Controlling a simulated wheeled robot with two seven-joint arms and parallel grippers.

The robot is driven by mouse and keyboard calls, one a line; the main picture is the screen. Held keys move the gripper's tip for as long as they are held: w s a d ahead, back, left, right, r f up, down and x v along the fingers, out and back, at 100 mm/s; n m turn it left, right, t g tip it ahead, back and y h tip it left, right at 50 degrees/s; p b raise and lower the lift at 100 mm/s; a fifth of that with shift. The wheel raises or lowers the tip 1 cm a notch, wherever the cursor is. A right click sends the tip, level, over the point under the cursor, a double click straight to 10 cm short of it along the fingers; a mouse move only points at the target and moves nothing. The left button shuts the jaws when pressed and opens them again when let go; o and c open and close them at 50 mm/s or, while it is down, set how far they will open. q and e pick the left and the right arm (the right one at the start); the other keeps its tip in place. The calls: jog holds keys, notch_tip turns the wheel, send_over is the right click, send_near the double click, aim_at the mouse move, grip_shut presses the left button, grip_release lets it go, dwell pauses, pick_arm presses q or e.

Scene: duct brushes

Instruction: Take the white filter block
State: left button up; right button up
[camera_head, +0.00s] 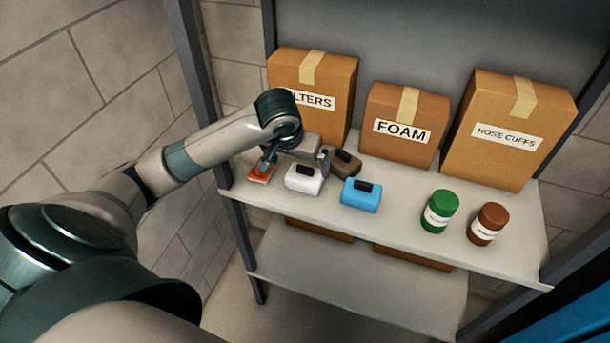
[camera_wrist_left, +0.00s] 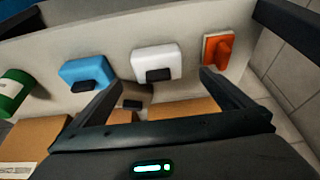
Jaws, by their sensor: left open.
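The white filter block (camera_head: 304,183) sits on the upper shelf board, with a black grip piece on it. In the left wrist view the white filter block (camera_wrist_left: 157,60) lies just beyond the gap between my fingertips. My left gripper (camera_head: 297,161) is open and empty, just behind and above the white block in the head view. Its two dark fingers also show spread apart in the left wrist view (camera_wrist_left: 160,78). No contact with the block can be made out. My right gripper is in neither view.
An orange piece (camera_head: 262,173) lies left of the white block, a blue block (camera_head: 360,198) right of it, and a brown block (camera_head: 345,164) behind. Green (camera_head: 439,211) and brown (camera_head: 487,224) jars stand further right. Cardboard boxes (camera_head: 405,115) line the back of the shelf (camera_head: 400,230).

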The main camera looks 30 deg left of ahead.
aim_at(304, 169)
pick_arm(q)
jog(key=shift+x, duration=1.2)
jog(key=shift+w+f+p, duration=0.1)
jog(key=shift+p, duration=0.25)
jog(key=shift+w+f+p, duration=0.4)
jog(key=shift+f+p, duration=0.05)
jog(key=shift+p, duration=0.1)
jog(key=p+x, duration=0.1)
jog(key=x, duration=0.2)
jog(key=shift+w+d+r, duration=0.1)
jog(key=shift+w, duration=0.1)
jog(key=shift+w+f+p, duration=0.2)
jog(key=shift+f+p, duration=0.1)
jog(key=shift+f, duration=0.2)
